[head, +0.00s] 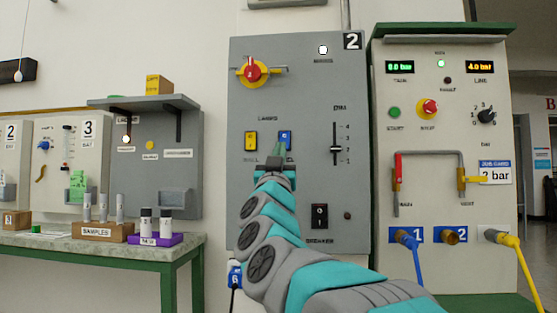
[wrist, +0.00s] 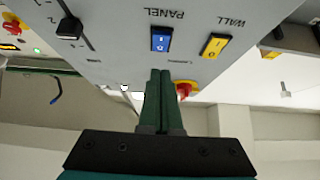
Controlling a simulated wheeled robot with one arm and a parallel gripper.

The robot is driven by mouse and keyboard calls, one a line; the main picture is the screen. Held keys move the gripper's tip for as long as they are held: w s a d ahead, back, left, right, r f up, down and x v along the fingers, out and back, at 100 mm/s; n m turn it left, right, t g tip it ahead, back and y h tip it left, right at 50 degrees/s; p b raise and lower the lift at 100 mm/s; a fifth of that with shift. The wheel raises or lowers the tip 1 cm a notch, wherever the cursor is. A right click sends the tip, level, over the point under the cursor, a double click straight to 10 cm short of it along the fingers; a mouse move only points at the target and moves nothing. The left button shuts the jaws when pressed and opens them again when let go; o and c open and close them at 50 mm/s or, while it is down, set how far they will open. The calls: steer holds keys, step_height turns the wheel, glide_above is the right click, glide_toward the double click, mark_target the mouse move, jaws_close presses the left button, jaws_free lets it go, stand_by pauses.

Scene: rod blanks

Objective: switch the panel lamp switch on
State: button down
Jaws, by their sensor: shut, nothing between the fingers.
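The panel lamp switch is a blue rocker (head: 286,136) under the lamps heading on the grey panel numbered 2. In the wrist view, which is upside down, the blue rocker (wrist: 161,40) has the label PANEL beside it. I cannot tell which way it is set. My gripper (head: 280,146) is shut and empty, its green fingers partly overlapping the switch in the head view. In the wrist view the closed fingertips (wrist: 160,72) point toward the panel near the blue rocker, with a gap in the picture; contact cannot be seen.
A yellow wall switch (head: 251,141) sits just left of the blue one. A red rotary knob (head: 252,72) is above left, a dimmer slider (head: 336,148) to the right, and a black breaker (head: 319,216) below. A pipe board (head: 447,130) stands farther right.

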mark_target(284, 138)
steer(key=w, duration=0.3)
steer(key=shift+w+d+r, duration=0.1)
steer(key=shift+w+r, duration=0.1)
steer(key=shift+w, duration=0.2)
steer(key=shift+w+f, duration=0.15)
steer(key=shift+w, duration=0.45)
